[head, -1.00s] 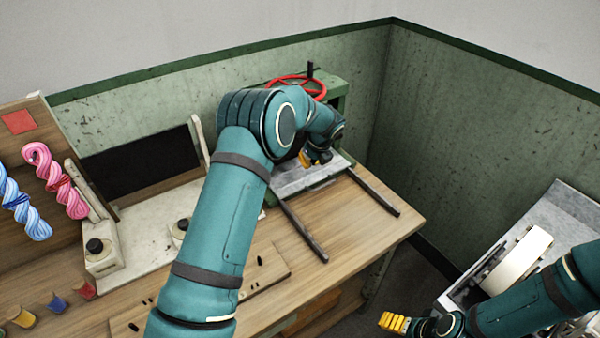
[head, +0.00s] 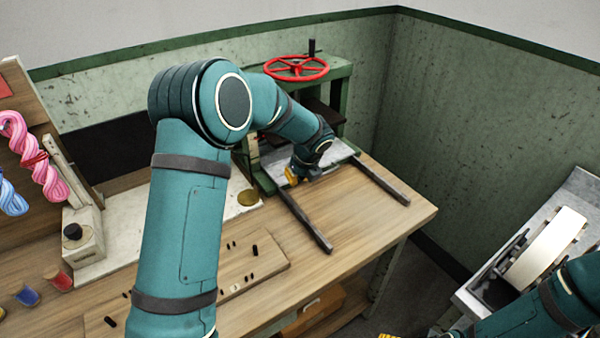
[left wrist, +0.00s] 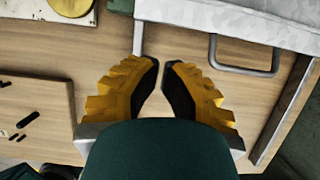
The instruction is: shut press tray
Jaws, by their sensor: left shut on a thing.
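The press tray (head: 335,158) is a pale grey slab under the green press (head: 343,95), between two dark rails. Its front part sticks out of the press. In the left wrist view the tray's pale top (left wrist: 235,18) is at the upper right, with a grey bar handle (left wrist: 245,70) on its front. My left gripper (head: 292,177) is at the tray's front left. In the wrist view its yellow fingers (left wrist: 161,68) are drawn together left of the handle, not around it; what they grip cannot be made out. My right gripper (head: 388,335) barely shows at the bottom edge.
The two rails (head: 305,220) (head: 382,180) run forward over the wooden table (head: 370,225). A red handwheel (head: 297,67) tops the press. A board with small dark pegs (head: 250,265) lies in front.

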